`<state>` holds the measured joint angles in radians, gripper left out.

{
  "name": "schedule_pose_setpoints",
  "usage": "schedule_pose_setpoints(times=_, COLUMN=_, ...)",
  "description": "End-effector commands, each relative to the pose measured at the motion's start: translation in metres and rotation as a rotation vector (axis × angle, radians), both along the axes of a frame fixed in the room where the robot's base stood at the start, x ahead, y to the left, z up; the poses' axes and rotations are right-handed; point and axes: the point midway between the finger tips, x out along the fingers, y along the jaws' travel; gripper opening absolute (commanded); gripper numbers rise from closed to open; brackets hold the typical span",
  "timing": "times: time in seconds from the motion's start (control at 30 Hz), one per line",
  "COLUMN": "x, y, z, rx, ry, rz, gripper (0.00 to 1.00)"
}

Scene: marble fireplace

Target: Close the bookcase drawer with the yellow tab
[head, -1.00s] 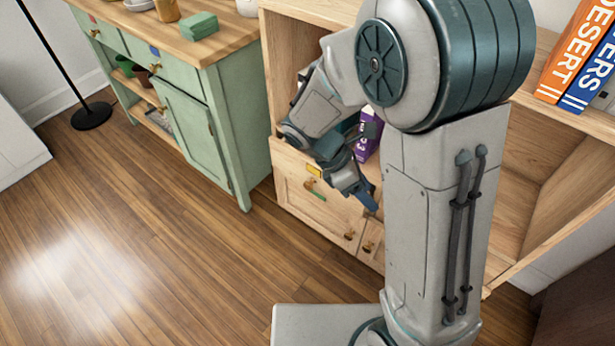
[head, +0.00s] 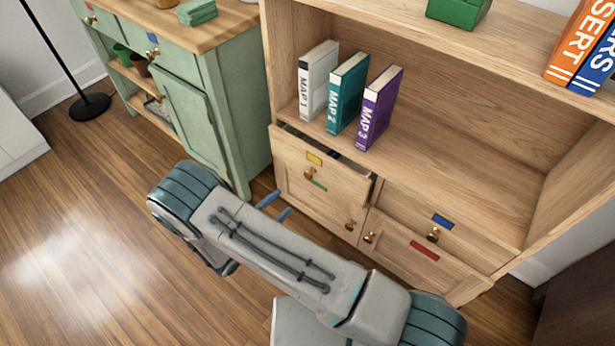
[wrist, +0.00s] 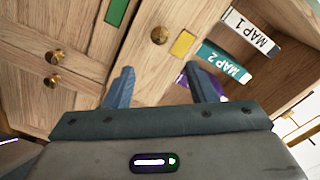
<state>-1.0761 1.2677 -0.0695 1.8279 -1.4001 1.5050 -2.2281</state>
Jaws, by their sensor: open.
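The bookcase (head: 465,165) is light wood. Its upper left drawer (head: 345,181), with a yellow tab (head: 315,158) and a brass knob (head: 308,174), is pulled partly out; a dark gap shows behind its front. In the wrist view the yellow tab (wrist: 183,43) and knob (wrist: 159,35) lie just beyond my fingertips. My gripper (head: 284,201) is in front of the bookcase's left side, low and left of the drawer front. My gripper's two blue fingers (wrist: 160,70) are apart with nothing held between them. Contact with the drawer is not visible.
Three map books (head: 347,95) stand on the shelf above the drawer. A door with a green tab (head: 317,185) is below. A blue-tab drawer (head: 470,226) and red-tab door (head: 415,252) are right. A green cabinet (head: 235,120) stands close left.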

Motion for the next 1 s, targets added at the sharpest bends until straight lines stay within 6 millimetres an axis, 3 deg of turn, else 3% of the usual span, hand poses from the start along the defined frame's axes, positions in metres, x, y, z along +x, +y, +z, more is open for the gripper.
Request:
schedule_pose_setpoints(times=0.13, x=0.005, y=0.000, z=-0.005, rx=-0.032, ry=0.011, rz=0.023, gripper=0.51)
schedule_pose_setpoints(times=0.27, x=0.020, y=-0.013, z=-0.005, rx=-0.031, ry=0.011, rz=0.019, gripper=0.51)
schedule_pose_setpoints(times=0.7, x=0.089, y=-0.068, z=-0.006, rx=-0.027, ry=0.011, rz=0.017, gripper=0.51)
schedule_pose_setpoints(times=1.0, x=0.108, y=-0.081, z=-0.004, rx=-0.027, ry=0.011, rz=0.020, gripper=0.51)
